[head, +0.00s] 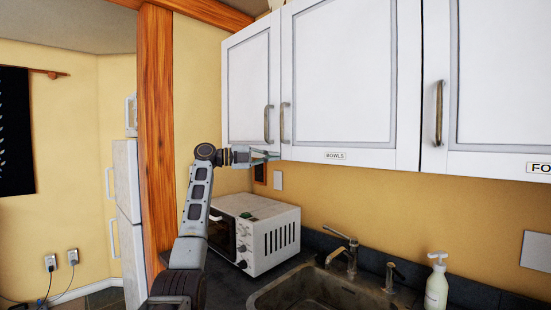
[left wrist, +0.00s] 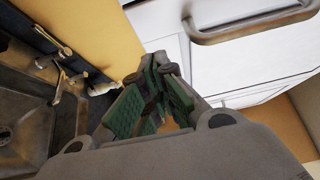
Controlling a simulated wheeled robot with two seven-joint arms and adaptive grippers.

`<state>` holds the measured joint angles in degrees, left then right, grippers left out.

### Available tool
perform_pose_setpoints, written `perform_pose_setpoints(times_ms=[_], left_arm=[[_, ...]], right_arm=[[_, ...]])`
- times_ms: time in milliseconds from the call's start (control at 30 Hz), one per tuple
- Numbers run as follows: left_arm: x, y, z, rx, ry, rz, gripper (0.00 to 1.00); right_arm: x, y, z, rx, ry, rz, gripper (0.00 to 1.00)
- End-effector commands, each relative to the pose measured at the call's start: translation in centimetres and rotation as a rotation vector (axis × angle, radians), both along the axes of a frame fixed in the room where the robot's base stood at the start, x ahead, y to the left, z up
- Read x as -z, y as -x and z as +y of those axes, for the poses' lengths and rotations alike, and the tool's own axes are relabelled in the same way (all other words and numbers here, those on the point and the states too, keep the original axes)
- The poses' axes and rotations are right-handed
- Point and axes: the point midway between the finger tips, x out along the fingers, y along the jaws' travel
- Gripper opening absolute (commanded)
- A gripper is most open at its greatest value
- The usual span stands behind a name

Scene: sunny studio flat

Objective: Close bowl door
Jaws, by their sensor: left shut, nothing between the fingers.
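The bowl door (head: 350,75) is a white cabinet door with a "BOWLS" label (head: 335,155) at its bottom edge and a metal handle (head: 284,122) on its left side. It looks closed or nearly so; I cannot tell if a small gap is left. My left gripper (head: 272,155) is at the door's lower left corner, just below the handles. I cannot tell whether it touches the door. In the left wrist view the gripper (left wrist: 158,70) has green-padded fingers, shut and empty, beside white cabinet fronts and a handle (left wrist: 250,28). My right gripper is out of view.
Another white door (head: 248,85) adjoins on the left, and one with its own handle (head: 439,113) on the right. Below are a microwave (head: 270,240), a sink (head: 310,290), a faucet (head: 350,255) and a soap bottle (head: 437,283). A wooden post (head: 156,130) stands left.

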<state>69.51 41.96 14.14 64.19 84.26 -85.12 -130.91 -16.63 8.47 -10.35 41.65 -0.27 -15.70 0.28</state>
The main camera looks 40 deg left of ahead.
Motion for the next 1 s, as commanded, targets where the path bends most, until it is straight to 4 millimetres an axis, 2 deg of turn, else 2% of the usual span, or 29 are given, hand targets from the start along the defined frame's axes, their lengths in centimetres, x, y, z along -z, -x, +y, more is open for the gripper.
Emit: perform_pose_setpoints(times_ms=[367, 600, 1000], left_arm=[[-0.1, 0.5, 3.6, -0.001, 0.001, 0.0, 0.0], [-0.1, 0.9, 5.6, -0.001, 0.001, 0.001, 0.0], [0.0, 1.1, 7.3, 0.001, 0.0, 0.0, 0.0]], right_arm=[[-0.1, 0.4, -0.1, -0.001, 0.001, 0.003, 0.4], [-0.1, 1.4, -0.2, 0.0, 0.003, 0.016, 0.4], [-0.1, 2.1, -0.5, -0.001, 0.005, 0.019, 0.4]])
